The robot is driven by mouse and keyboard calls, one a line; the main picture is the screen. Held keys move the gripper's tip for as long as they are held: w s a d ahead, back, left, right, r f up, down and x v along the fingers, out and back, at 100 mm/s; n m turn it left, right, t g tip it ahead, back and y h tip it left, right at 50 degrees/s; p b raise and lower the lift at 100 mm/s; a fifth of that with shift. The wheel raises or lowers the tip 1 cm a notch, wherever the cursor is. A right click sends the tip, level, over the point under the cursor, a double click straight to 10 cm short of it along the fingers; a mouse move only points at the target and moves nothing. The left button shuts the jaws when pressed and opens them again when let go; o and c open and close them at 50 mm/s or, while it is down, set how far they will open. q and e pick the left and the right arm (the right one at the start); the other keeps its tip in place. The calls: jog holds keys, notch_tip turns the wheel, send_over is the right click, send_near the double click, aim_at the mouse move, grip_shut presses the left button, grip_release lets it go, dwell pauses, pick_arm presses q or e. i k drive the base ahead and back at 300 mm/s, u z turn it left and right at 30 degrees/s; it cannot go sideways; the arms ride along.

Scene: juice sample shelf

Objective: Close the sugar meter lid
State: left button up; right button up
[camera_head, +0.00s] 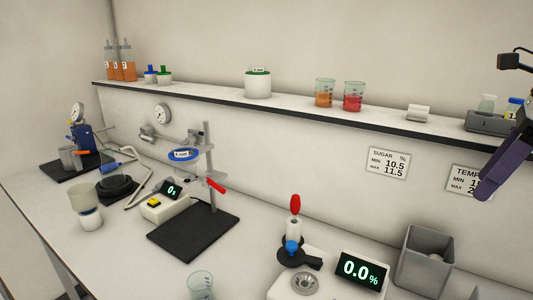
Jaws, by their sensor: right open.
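The sugar meter (325,278) is a white box at the bottom of the view with a screen reading 0.0 %. Its round metal sample well (305,283) is uncovered. The dark lid (299,258) with a blue knob sits behind the well, swung off it, so the lid is open. My right gripper (505,168) shows at the right edge as a purple finger, high in front of the wall and shelf, well away from the lid. It is open, and the rest of it is cut off by the frame. My left gripper is not in view.
A red-topped dropper (295,215) stands just behind the lid. A grey open bin (426,258) is right of the meter. A glass beaker (201,285) and a stand with a black base (194,232) are to the left. A wall shelf (300,99) runs above.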

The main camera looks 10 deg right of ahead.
aim_at(291, 255)
jog(key=k, duration=1.45)
